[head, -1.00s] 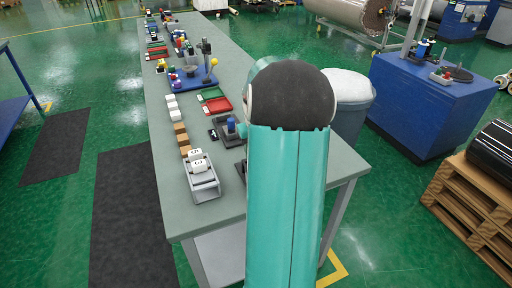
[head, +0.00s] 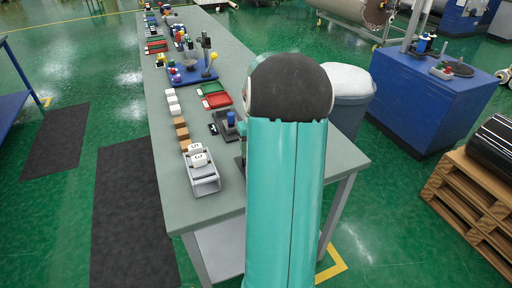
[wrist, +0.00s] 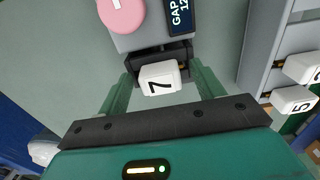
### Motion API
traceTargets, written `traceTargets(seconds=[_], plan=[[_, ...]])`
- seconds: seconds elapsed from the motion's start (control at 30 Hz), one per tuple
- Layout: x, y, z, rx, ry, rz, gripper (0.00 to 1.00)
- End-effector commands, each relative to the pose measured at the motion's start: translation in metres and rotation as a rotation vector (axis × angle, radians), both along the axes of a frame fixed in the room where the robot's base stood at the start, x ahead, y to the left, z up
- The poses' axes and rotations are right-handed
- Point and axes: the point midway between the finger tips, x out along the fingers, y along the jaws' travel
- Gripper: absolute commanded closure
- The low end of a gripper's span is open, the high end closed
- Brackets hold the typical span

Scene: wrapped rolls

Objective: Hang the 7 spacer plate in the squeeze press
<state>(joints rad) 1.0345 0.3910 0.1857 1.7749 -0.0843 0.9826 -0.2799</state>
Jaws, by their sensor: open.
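The 7 spacer plate (wrist: 159,79), a white block with a black 7, is at the black jaws of the squeeze press (wrist: 145,40) in the wrist view. The press is grey, with a pink button and a dark display reading GAP 12. My gripper (wrist: 160,90) is open, one green finger on each side of the plate, with visible gaps. How the plate is supported is hard to tell. In the head view my teal arm hides most of the press and gripper.
A grey rack (head: 205,186) with two white plates (head: 198,156) stands left of my arm; in the wrist view one plate (wrist: 294,100) reads 5. White and brown blocks (head: 181,128), a red tray (head: 217,100) and a blue-topped device (head: 231,120) lie farther along the bench.

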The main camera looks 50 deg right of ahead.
Motion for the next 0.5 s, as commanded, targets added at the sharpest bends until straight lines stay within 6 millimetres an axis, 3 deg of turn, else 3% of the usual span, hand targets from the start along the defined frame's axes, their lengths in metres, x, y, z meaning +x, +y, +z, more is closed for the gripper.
traceTargets(seconds=[0.23,0.5], plan=[[0.001,0.000,0.019,-0.002,-0.002,0.001,0.33],[0.001,0.000,0.076,-0.004,-0.002,0.000,0.33]])
